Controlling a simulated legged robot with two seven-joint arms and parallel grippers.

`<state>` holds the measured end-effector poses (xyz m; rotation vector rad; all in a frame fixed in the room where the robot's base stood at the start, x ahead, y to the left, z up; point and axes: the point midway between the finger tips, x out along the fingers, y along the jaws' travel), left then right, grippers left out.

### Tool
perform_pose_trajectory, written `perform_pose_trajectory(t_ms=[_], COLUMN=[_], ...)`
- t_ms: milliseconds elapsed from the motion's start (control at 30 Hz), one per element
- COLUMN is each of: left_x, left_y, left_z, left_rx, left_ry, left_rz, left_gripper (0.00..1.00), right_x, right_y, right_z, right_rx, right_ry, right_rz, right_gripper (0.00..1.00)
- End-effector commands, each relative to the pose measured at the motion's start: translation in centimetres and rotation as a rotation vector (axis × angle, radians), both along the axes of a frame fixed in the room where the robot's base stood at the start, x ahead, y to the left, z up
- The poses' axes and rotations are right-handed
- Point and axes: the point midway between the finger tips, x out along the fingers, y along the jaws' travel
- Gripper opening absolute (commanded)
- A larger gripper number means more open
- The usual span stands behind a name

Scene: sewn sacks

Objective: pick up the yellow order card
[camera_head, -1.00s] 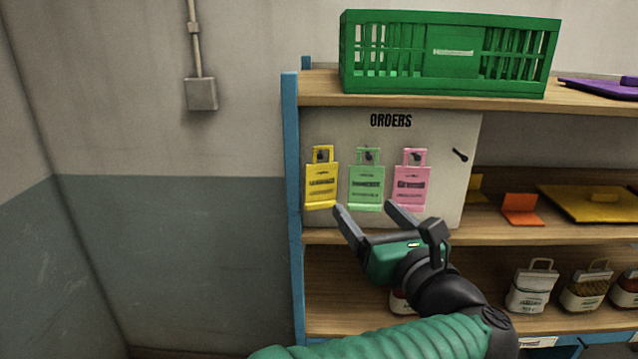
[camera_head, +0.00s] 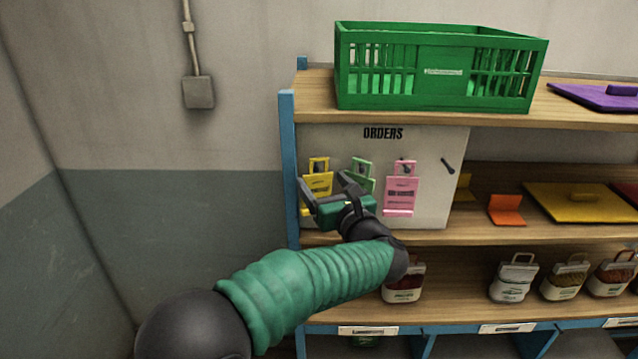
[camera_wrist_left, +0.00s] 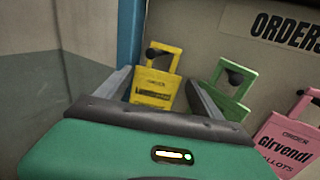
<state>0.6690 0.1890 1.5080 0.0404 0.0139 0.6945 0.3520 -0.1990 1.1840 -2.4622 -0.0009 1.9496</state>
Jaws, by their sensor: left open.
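The yellow order card (camera_head: 318,182) hangs from a peg at the left of the white ORDERS board (camera_head: 430,205), and my gripper hides its lower part. In the left wrist view the yellow card (camera_wrist_left: 155,88) lies between the two fingers, its handle loop round a dark peg. My left gripper (camera_head: 324,184) is open, in front of the board, with one finger at each side of the yellow card. I cannot tell whether the fingers touch it. The green card (camera_head: 364,172) hangs just right, partly behind my right finger. My right gripper is not in view.
A pink card (camera_head: 401,192) hangs right of the green one, and an empty peg (camera_head: 448,166) is further right. A blue shelf post (camera_head: 288,170) stands close left of the yellow card. A green crate (camera_head: 440,70) sits on the shelf above.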

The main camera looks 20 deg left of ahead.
Motion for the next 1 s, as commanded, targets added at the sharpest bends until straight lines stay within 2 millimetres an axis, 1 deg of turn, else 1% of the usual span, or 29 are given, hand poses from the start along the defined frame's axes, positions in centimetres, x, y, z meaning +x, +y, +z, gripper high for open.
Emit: perform_pose_trajectory(t_ms=[200, 233, 500, 600, 867, 1000], left_x=[0.16, 0.15, 0.14, 0.13, 0.17, 0.53], left_y=[0.18, 0.19, 0.15, 0.16, 0.2, 0.6], left_z=[-0.17, -0.17, -0.14, -0.13, -0.11, 0.06], left_rx=[0.0, 0.0, 0.0, 0.0, 0.0, -0.002], left_ry=[0.0, 0.0, 0.0, 0.0, 0.0, -0.003], left_rz=[0.0, 0.0, 0.0, 0.0, 0.0, -0.001], left_gripper=[0.76, 0.74, 0.38, 0.27, 0.27, 0.27], right_x=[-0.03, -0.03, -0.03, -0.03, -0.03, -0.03], right_y=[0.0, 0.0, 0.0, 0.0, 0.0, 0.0], right_z=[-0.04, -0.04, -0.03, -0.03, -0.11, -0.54], right_rx=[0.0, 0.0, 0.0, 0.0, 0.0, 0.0], right_ry=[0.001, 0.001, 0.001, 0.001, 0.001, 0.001], right_rz=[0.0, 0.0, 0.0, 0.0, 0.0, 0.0], right_gripper=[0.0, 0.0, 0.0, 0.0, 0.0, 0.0])
